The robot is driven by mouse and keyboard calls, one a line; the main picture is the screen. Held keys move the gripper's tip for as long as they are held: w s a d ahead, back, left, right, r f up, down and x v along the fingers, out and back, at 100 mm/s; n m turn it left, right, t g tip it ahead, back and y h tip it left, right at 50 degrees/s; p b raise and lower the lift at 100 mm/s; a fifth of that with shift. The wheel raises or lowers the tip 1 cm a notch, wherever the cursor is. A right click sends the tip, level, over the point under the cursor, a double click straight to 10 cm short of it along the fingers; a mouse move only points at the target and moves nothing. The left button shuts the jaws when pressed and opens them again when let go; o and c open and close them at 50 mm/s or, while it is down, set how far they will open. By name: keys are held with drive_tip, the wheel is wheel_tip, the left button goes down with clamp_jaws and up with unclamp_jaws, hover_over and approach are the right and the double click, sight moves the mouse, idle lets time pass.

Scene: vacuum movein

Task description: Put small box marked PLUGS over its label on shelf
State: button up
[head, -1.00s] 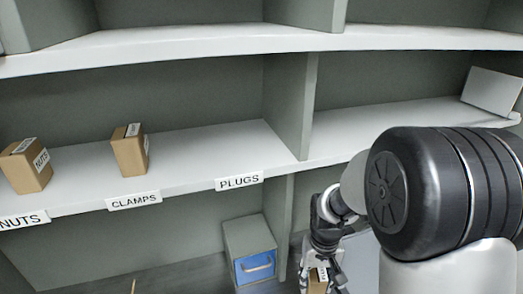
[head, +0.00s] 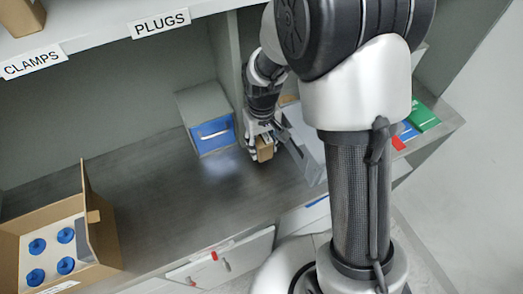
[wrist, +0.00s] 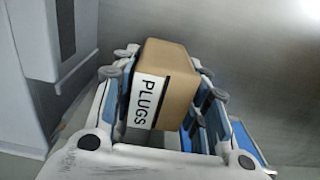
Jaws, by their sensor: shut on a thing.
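The small cardboard box marked PLUGS (wrist: 170,85) is between the fingers of my gripper (wrist: 165,100), its white PLUGS label facing the wrist camera. In the head view my gripper (head: 262,150) is shut on this box (head: 265,152) and holds it over the grey lower surface, near the blue-fronted drawer unit. The PLUGS shelf label (head: 160,23) is on the front edge of the shelf (head: 100,32), up and to the left of my gripper. The shelf top above that label is mostly out of the head view.
The CLAMPS label (head: 33,62) and part of a box (head: 22,15) show at upper left. A grey unit with a blue drawer (head: 213,135) stands left of my gripper. An open carton (head: 100,235) with blue-topped items is at lower left. A vertical divider (head: 226,60) rises behind my arm.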

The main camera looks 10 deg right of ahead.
sight(262, 138)
drive_tip(key=shift+f+b, duration=0.5)
drive_tip(key=shift+f, duration=1.15)
drive_tip(key=shift+f, duration=0.15)
drive_tip(key=o, duration=1.2)
wheel_tip(262, 138, up, 12)
drive_tip(key=p, duration=0.4)
drive_tip(key=shift+r, duration=0.25)
